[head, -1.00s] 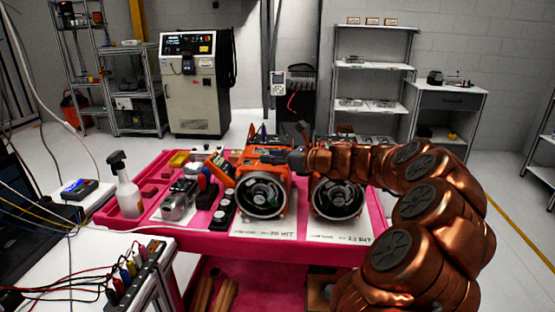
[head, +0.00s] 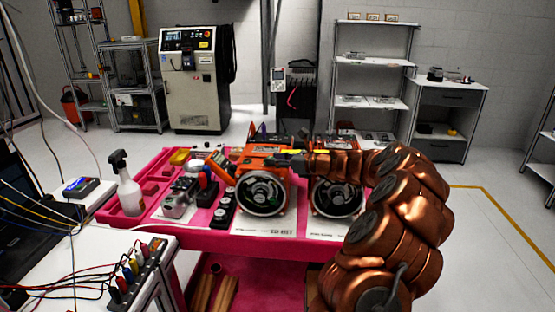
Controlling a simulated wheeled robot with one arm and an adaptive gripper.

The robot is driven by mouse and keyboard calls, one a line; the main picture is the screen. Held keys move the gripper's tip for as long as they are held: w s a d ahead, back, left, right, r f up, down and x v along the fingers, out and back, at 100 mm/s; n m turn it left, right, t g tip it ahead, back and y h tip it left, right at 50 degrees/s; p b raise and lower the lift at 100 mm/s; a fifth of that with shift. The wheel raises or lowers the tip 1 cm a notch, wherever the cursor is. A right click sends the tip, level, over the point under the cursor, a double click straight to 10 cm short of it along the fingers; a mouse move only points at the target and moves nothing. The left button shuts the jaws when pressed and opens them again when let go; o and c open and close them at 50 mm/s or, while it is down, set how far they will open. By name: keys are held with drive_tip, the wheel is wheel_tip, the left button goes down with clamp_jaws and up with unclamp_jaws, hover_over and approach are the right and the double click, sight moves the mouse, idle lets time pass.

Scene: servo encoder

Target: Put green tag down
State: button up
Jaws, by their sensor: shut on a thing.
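My gripper (head: 284,158) is at the end of my copper-coloured arm, above the back of the pink cart and just over the orange motor units. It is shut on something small. A thin yellow-green sliver (head: 290,151) shows beside the fingers and looks like the green tag, but its shape and what lies under it are too small to tell. The left orange unit (head: 264,193) with a black-rimmed wheel is just below and left of the gripper. The right orange unit (head: 337,197) is partly hidden behind my arm.
The pink cart (head: 215,243) also holds a spray bottle (head: 126,186), a grey metal part (head: 178,201) and a black switch block (head: 223,208). White printed sheets (head: 266,229) lie under the units. A bench with cables (head: 120,270) stands front left.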

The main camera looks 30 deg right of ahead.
drive_tip(key=shift+f, duration=0.15)
drive_tip(key=o, duration=0.5)
drive_tip(key=shift+o, duration=0.2)
drive_tip(key=shift+s+r, duration=0.1)
drive_tip(key=shift+r, duration=0.1)
drive_tip(key=b+v, duration=0.1)
drive_tip(key=v, duration=1)
drive_tip(key=shift+s+d+b, duration=0.2)
drive_tip(key=shift+s+b, duration=0.1)
drive_tip(key=shift+s, duration=0.05)
drive_tip(key=shift+a+r, duration=0.1)
